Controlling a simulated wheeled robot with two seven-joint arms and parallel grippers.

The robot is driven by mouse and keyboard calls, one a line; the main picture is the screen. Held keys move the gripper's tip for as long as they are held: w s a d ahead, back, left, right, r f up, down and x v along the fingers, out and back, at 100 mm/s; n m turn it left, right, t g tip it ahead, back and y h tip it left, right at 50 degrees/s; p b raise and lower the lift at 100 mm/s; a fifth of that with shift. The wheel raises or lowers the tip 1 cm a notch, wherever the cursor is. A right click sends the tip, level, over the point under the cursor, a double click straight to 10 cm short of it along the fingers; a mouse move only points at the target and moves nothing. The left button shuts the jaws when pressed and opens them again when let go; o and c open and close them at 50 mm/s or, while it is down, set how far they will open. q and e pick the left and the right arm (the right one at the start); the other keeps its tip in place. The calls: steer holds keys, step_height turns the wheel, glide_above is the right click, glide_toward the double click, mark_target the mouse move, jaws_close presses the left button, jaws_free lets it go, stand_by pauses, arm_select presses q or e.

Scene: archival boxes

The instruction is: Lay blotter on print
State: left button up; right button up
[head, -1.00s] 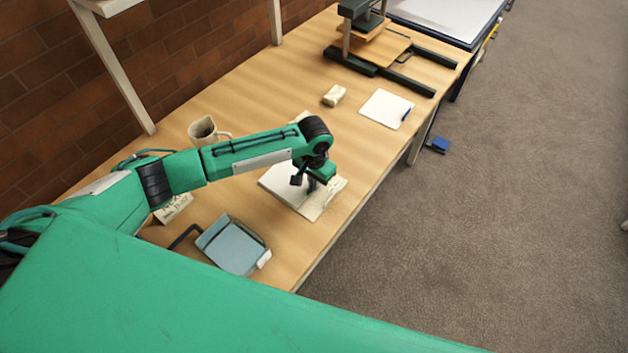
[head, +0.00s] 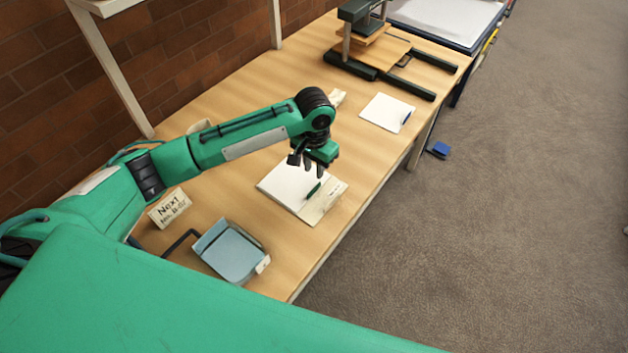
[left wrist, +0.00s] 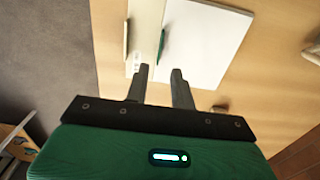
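A white sheet (head: 286,183) lies flat on the table, with a cream sheet (head: 327,204) showing along its right side. A small dark green strip (head: 313,190) lies where the two meet. In the left wrist view the white sheet (left wrist: 208,45), the cream sheet (left wrist: 146,35) and the green strip (left wrist: 162,46) lie beyond the fingertips. I cannot tell for sure which sheet is blotter and which is print. My left gripper (head: 310,167) hangs above the white sheet's far edge; its fingers (left wrist: 160,72) are apart with nothing between them. My right gripper is out of view.
A blue-grey tray (head: 232,252) and a lettered card (head: 169,208) stand at the near left. A white pad with a blue pen (head: 386,112) and a press (head: 375,50) are farther back. Table is clear around the sheets.

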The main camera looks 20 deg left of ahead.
arm_select(q)
step_height(320, 180, up, 4)
steer(key=shift+f, duration=0.2)
stand_by(0.4)
